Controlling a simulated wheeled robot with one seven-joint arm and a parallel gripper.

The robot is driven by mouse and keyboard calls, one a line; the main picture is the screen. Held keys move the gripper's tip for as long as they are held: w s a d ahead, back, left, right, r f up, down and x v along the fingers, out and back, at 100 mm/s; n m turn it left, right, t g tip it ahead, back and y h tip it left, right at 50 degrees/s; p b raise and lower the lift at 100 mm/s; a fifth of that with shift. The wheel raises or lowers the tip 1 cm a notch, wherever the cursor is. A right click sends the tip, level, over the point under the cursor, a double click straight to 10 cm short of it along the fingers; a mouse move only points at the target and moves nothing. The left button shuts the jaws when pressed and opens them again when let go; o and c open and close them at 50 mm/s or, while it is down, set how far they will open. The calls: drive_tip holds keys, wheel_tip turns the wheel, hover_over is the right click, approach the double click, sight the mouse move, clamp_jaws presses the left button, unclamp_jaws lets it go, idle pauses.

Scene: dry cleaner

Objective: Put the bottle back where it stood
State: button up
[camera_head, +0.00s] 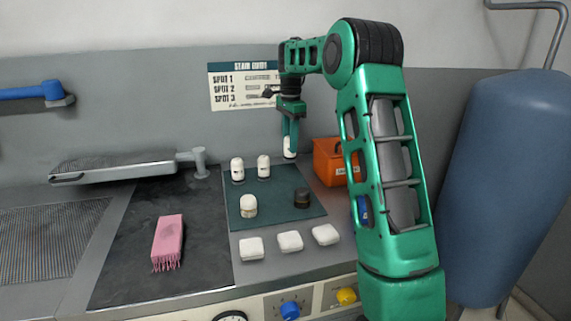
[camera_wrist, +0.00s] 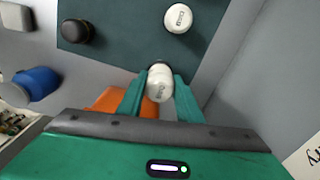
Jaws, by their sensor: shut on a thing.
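A white bottle (camera_head: 289,149) is held between the fingers of my gripper (camera_head: 290,132), near the back right corner of the dark green mat (camera_head: 275,205). It looks upright and above the surface, apart from the mat. In the wrist view the bottle (camera_wrist: 160,84) sits between both green fingers, its white cap towards the camera. On the mat, two white bottles stand at the back, a left one (camera_head: 237,170) and a right one (camera_head: 263,166). Another white bottle (camera_head: 248,207) stands at the front left, and a dark jar (camera_head: 302,198) at the right.
An orange box (camera_head: 328,162) stands right of the mat, close to the held bottle. White pads (camera_head: 290,241) lie in front of the mat. A pink brush-like thing (camera_head: 168,240) lies on the dark board at left. A stain guide sign (camera_head: 228,88) hangs behind. The mat's middle is clear.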

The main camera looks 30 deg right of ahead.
sight(289, 157)
drive_tip(key=shift+a+f, duration=0.2)
drive_tip(key=shift+f, duration=2.85)
drive_tip(key=shift+f, duration=0.1)
drive_tip(key=o, duration=1)
drive_tip(key=shift+o, duration=0.2)
wheel_tip(289, 157, up, 12)
drive_tip(key=shift+f, duration=0.2)
drive_tip(key=shift+s+r, duration=0.1)
drive_tip(key=shift+r, duration=0.25)
